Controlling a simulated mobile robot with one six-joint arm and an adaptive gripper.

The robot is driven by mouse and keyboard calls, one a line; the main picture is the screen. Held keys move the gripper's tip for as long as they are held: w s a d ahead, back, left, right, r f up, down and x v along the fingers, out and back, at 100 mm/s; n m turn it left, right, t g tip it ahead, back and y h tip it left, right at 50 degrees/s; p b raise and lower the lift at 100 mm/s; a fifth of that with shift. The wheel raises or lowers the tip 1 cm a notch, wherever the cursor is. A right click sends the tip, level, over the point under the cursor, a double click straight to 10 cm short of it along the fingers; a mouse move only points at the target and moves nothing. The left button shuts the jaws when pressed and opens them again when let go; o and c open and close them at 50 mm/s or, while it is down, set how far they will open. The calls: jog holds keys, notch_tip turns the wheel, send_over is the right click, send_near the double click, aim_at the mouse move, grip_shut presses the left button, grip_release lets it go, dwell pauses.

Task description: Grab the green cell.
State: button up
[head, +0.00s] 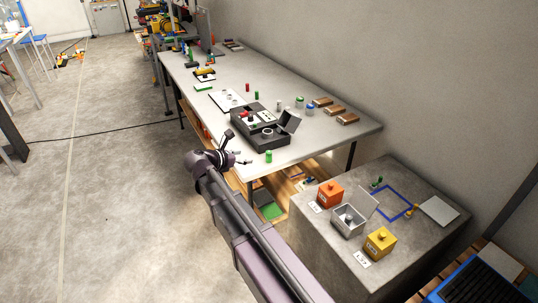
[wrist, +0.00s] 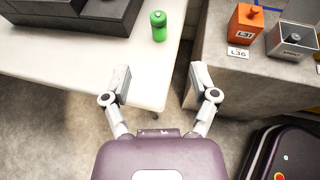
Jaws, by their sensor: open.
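A green cell (head: 268,156), a small upright cylinder, stands near the front corner of the long grey table (head: 290,148). In the wrist view the green cell (wrist: 159,27) stands on the pale tabletop, beyond my fingertips and roughly centred between them. My gripper (wrist: 159,80) is open and empty, its two fingers spread wide over the table edge. In the head view my gripper (head: 243,160) is just left of the cell, apart from it.
A dark grey device (head: 262,128) sits behind the cell. A concrete block to the right carries an orange box (head: 330,194), an open grey box (head: 347,222) and a yellow box (head: 380,242). More small cells stand farther along the table.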

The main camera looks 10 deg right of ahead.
aim_at(267, 153)
jog(key=shift+w, duration=0.1)
dwell(0.3)
jog(key=shift+b+x, duration=1.7)
jog(key=shift+x, duration=2.5)
jog(key=shift+w, duration=0.1)
jog(key=shift+b+x, duration=1.05)
jog(key=shift+x, duration=1.5)
grip_shut()
